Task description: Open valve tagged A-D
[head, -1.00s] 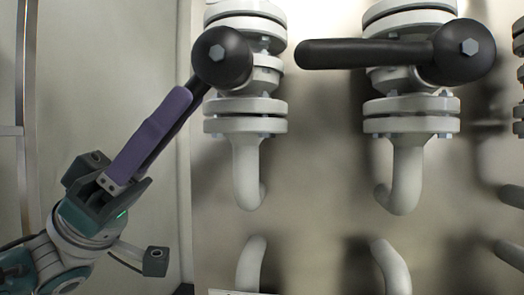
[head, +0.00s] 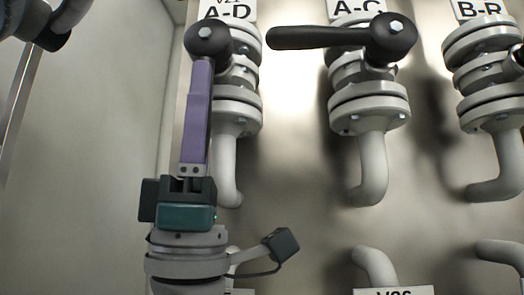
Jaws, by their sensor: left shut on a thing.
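The tag reading A-D (head: 228,12) is at the top left of the head view. Below it is a white flanged valve (head: 236,108) with a black lever handle (head: 208,38) that turns on a round hub. The lever hangs almost straight down, roughly in line with the pipe; most of its length is hidden by my gripper. My left gripper (head: 201,80), with purple fingers and a teal body, is shut on this lever, its fingers running up to just below the hub. My right gripper is not in view.
To the right is valve A-C (head: 368,105), its black lever (head: 310,38) pointing left toward valve A-D. Valve B-R (head: 485,60) stands at the right edge. Bent white pipes (head: 372,165) stick out below the valves. A plain wall (head: 90,150) lies to the left.

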